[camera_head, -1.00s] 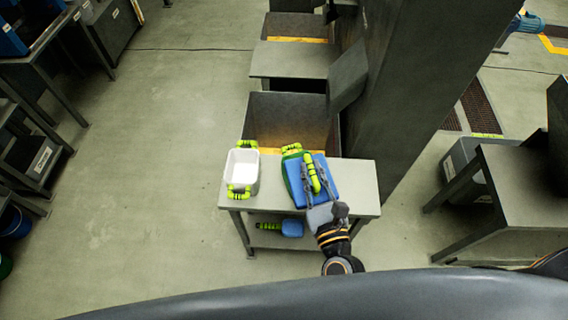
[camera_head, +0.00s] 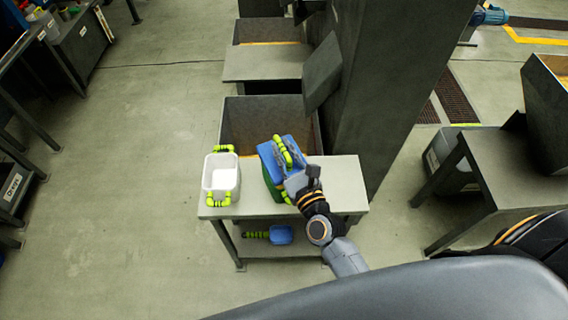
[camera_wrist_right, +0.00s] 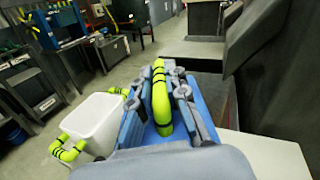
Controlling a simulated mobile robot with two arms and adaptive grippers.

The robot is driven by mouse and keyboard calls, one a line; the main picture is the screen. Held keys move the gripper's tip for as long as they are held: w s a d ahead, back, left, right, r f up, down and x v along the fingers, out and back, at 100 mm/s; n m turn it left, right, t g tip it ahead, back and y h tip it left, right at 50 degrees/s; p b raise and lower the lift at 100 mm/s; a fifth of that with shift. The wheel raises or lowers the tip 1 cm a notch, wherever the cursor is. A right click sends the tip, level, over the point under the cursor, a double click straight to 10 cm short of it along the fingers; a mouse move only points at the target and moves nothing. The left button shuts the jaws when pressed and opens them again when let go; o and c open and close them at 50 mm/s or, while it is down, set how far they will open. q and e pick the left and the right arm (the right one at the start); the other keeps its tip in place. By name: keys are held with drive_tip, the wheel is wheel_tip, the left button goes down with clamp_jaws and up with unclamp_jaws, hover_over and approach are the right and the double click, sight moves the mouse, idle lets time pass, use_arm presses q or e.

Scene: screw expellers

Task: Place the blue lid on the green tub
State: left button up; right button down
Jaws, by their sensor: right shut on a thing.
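The blue lid (camera_head: 268,156) with its yellow-green handle (camera_head: 283,150) is in my right gripper (camera_head: 289,160). The fingers are shut on the handle, which also shows between them in the wrist view (camera_wrist_right: 160,97). The green tub (camera_head: 270,188) stands on the grey table under the lid and is mostly hidden by it and my gripper. A strip of its green side and a yellow-green handle show below the lid. I cannot tell whether the lid touches the tub's rim. My left gripper is not in view.
A white tub (camera_head: 221,178) with yellow-green handles stands on the left of the grey table (camera_head: 345,185). A blue item (camera_head: 281,235) with a yellow-green handle lies on the lower shelf. A dark column (camera_head: 385,100) rises behind the table's right side.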

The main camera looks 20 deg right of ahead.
drive_tip(key=shift+w+d+f+b, duration=0.1)
drive_tip(key=shift+w+f+b, duration=0.25)
drive_tip(key=shift+f, duration=0.1)
wheel_tip(320, 180, down, 3)
drive_tip(key=b, duration=0.3)
drive_tip(key=shift+w+d+f, duration=0.1)
drive_tip(key=shift+w+f, duration=0.05)
drive_tip(key=shift+f, duration=0.05)
drive_tip(key=shift+r, duration=0.1)
drive_tip(key=shift+f+b, duration=0.45)
drive_tip(key=shift+f, duration=0.05)
drive_tip(key=c, duration=1.8)
unclamp_jaws()
drive_tip(key=o, duration=0.5)
drive_tip(key=shift+c, duration=0.2)
drive_tip(key=shift+r, duration=0.1)
